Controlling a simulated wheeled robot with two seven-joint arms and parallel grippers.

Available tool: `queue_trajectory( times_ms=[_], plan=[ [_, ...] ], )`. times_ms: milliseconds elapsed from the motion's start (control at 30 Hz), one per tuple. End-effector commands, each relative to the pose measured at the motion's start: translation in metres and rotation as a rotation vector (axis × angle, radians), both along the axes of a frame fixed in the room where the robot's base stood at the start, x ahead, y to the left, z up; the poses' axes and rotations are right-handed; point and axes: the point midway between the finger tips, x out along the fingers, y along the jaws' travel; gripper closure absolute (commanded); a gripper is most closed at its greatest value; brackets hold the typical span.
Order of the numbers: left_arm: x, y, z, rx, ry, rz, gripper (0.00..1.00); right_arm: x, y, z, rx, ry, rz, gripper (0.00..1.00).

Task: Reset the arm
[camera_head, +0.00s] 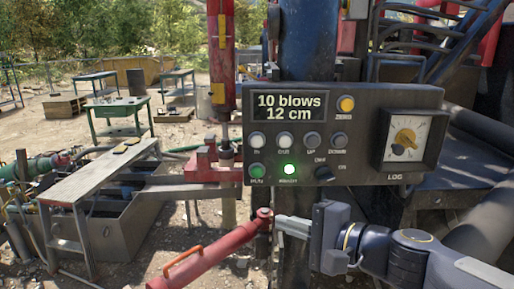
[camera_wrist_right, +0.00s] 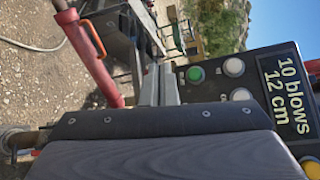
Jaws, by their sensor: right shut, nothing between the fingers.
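My right gripper (camera_head: 279,222) comes in from the right, below a dark control panel (camera_head: 310,180). Its fingers are together with nothing between them; they also show in the wrist view (camera_wrist_right: 160,80). The fingertips lie close to the upper end of a red cylinder with an orange handle (camera_head: 190,268); whether they touch it I cannot tell. The panel's display (camera_head: 292,106) reads "10 blows 12 cm". One button (camera_head: 289,169) glows bright green, and a yellow button (camera_head: 345,104) is at the upper right. My left gripper is not in view.
A dial box (camera_head: 408,138) marked LOG is at the panel's right. A red vertical cylinder (camera_head: 221,50) stands left of the panel. A grey bench (camera_head: 100,178) and an open grey tank (camera_head: 120,225) are at the left. Green tables (camera_head: 115,108) stand farther back on gravel.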

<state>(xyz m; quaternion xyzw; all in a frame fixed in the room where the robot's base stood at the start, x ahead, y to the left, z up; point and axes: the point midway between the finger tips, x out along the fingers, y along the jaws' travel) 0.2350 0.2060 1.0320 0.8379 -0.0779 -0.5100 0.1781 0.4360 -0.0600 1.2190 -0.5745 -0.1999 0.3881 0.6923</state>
Motion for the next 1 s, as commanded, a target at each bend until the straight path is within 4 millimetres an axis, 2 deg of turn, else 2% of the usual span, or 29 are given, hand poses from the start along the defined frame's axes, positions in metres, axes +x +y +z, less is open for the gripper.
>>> queue_trajectory(
  times_ms=[33, 167, 200, 300, 400, 500, 600, 1000],
  plan=[
    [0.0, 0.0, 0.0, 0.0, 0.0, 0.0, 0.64, -0.024, -0.016, -0.011, -0.108, -0.057, 0.028, 1.0],
    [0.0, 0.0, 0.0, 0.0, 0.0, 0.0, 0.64, -0.084, -0.048, -0.059, -0.429, -0.152, 0.132, 1.0],
    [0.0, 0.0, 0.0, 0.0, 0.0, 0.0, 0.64, -0.101, -0.06, -0.076, -0.53, -0.165, 0.162, 1.0],
    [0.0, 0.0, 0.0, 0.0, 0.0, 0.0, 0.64, -0.14, -0.088, -0.118, -0.766, -0.173, 0.231, 1.0],
    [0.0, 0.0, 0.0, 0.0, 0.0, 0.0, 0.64, -0.17, -0.114, -0.152, -0.956, -0.153, 0.284, 1.0],
    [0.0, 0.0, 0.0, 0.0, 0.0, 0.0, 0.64, -0.19, -0.133, -0.173, -1.085, -0.128, 0.319, 1.0],
    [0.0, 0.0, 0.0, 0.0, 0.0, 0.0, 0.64, -0.2, -0.144, -0.184, -1.153, -0.111, 0.338, 1.0],
    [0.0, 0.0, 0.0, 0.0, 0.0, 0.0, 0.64, -0.202, -0.147, -0.187, -1.172, -0.107, 0.343, 1.0]
  ],
)
